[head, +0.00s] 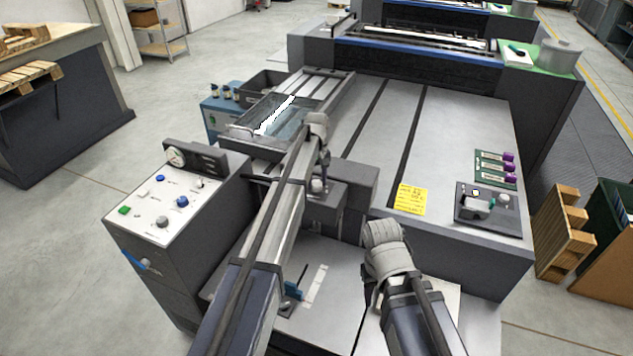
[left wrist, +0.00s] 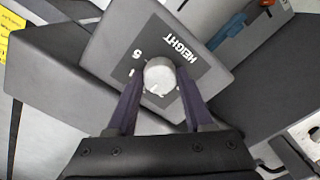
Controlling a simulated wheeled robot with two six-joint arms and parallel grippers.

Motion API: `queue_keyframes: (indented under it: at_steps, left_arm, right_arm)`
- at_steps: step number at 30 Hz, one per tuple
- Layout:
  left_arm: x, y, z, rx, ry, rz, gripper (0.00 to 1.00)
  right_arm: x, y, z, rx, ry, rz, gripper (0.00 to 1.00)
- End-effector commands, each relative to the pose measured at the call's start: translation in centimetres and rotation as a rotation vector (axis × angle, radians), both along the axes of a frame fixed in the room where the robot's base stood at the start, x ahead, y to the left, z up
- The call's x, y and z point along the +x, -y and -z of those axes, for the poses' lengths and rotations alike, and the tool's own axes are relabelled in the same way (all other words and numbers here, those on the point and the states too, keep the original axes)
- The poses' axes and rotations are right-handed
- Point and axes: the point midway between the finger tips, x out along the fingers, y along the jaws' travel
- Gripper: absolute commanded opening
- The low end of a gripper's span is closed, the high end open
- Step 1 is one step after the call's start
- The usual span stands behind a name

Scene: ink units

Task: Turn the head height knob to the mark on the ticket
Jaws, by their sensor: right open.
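A control panel (head: 158,206) with buttons and a gauge stands left. A tray (head: 279,126) lies behind my left arm. A small dark device (head: 487,209) and purple-ended items (head: 496,168) sit on the right of the bed. A blue part (head: 293,290) is below in front.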

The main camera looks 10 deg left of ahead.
Motion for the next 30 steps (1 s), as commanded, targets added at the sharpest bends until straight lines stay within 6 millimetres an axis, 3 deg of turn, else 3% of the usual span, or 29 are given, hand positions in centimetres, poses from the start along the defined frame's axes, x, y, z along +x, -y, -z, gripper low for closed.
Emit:
queue_keyframes:
  at_steps: [2,13,22,30]
  left_arm:
    - [0.00,0.00,0.00,0.000,0.000,0.000,0.41]
    - [0.01,-0.01,0.00,0.000,0.000,0.000,0.00]
    - [0.00,0.00,0.01,0.000,0.000,0.032,0.00]
    - [0.00,0.00,0.01,0.000,0.000,0.200,0.00]
  right_arm:
    - [0.00,0.00,0.00,0.000,0.000,0.000,0.50]
    - [0.00,0.00,0.00,0.000,0.000,0.000,0.50]
    - [0.00,0.00,0.01,0.000,0.000,0.000,0.50]
    - [0.00,0.00,0.01,0.000,0.000,0.000,0.50]
